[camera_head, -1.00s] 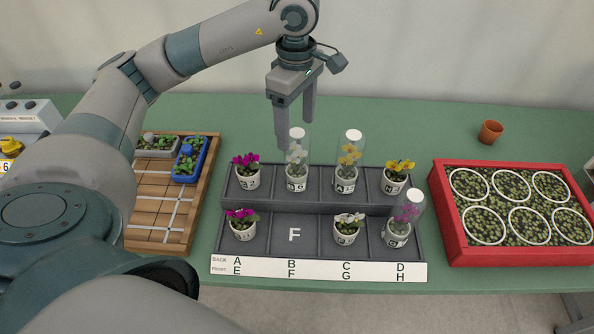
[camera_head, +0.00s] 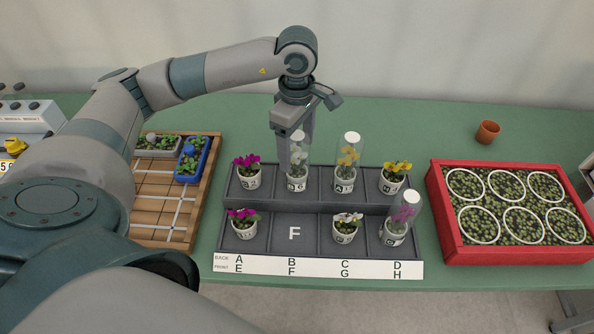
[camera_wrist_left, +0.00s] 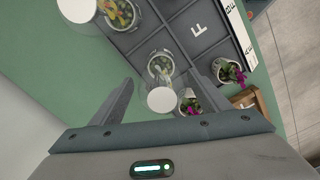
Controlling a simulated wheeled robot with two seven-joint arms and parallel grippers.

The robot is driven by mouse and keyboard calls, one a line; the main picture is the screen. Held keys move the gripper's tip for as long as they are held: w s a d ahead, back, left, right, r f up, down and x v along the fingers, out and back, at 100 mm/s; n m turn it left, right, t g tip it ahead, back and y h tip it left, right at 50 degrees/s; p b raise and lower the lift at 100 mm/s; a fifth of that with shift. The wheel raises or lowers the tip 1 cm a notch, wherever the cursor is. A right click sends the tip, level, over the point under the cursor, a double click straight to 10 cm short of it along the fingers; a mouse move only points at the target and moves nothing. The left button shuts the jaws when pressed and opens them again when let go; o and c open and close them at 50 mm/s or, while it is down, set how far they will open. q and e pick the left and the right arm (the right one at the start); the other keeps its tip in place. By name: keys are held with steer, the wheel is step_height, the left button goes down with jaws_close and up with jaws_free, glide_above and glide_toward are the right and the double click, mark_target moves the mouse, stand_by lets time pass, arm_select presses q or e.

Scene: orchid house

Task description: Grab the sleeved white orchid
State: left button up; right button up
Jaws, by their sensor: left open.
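The sleeved white orchid (camera_head: 297,184) stands upright in back compartment B of the dark tray (camera_head: 291,210). It has a white pot and a clear sleeve with a white top. My left gripper (camera_head: 296,150) is open and points down at it from above, its fingers at the height of the sleeve's upper part. In the left wrist view the white sleeve top (camera_wrist_left: 161,99) lies between the two spread fingers, with a gap on each side. A finger partly hides the plant in the head view. My right gripper is not in view.
A sleeved yellow orchid (camera_head: 345,184) stands close by in C, and a magenta plant (camera_head: 247,178) in A. Compartment F (camera_head: 293,234) is empty. A wooden rack (camera_head: 160,205) is left of the tray, a red crate (camera_head: 437,220) right. An orange pot (camera_head: 487,132) stands behind.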

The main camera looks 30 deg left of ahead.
mark_target(297, 135)
arm_select(q)
step_height(297, 135, down, 3)
steer(key=shift+s+d+r+p, duration=0.1)
steer(key=shift+s+d+p, duration=0.05)
steer(key=shift+p, duration=0.5)
steer(key=shift+f, duration=0.4)
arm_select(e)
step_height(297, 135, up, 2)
arm_select(q)
steer(key=c, duration=1.6)
steer(key=shift+r, duration=0.15)
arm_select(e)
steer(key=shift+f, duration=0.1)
